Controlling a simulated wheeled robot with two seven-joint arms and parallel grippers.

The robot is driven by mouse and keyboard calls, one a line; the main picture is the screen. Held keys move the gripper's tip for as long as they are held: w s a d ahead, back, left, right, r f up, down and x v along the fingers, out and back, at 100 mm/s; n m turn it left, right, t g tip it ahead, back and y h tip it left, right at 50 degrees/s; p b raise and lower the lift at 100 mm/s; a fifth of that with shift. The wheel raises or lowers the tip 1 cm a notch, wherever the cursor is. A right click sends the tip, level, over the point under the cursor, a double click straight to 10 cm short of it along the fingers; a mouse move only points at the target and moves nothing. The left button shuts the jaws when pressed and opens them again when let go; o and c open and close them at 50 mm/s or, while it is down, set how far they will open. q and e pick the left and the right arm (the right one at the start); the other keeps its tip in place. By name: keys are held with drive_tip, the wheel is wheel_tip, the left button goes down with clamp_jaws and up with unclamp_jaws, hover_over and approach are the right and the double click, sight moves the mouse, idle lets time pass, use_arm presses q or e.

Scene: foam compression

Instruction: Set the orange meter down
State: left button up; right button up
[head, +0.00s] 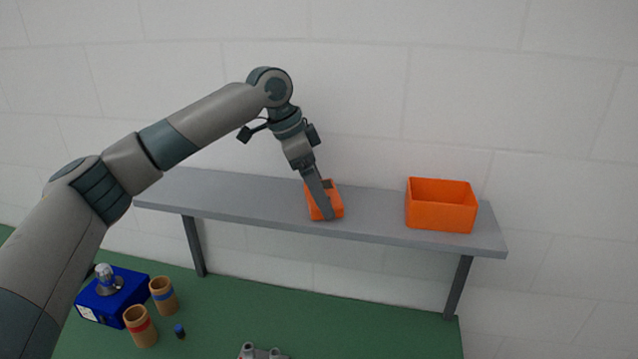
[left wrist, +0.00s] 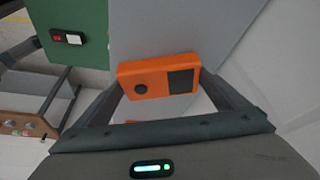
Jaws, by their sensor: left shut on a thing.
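The orange meter (head: 336,205) is at the grey shelf (head: 250,203), near its front edge and left of the orange bin. My left gripper (head: 326,208) comes down from above and is shut on the meter, hiding part of it. In the left wrist view the meter (left wrist: 158,77) sits between the two fingers, its dark dial and dark panel showing. Whether its underside touches the shelf I cannot tell. My right gripper is not in view.
An open orange bin (head: 440,214) stands on the right of the shelf. Below, the green table (head: 330,325) holds a blue box (head: 128,309), two tan cups (head: 163,294) (head: 140,326) and a small dark bottle (head: 180,332). The shelf's left part is clear.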

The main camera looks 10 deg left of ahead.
use_arm(q)
drive_tip(key=o, duration=0.9)
drive_tip(key=shift+f, duration=0.1)
drive_tip(key=shift+b+v, duration=0.55)
drive_tip(key=shift+v, duration=0.3)
drive_tip(key=shift+b+v, duration=1.8)
drive_tip(key=shift+v, duration=3.5)
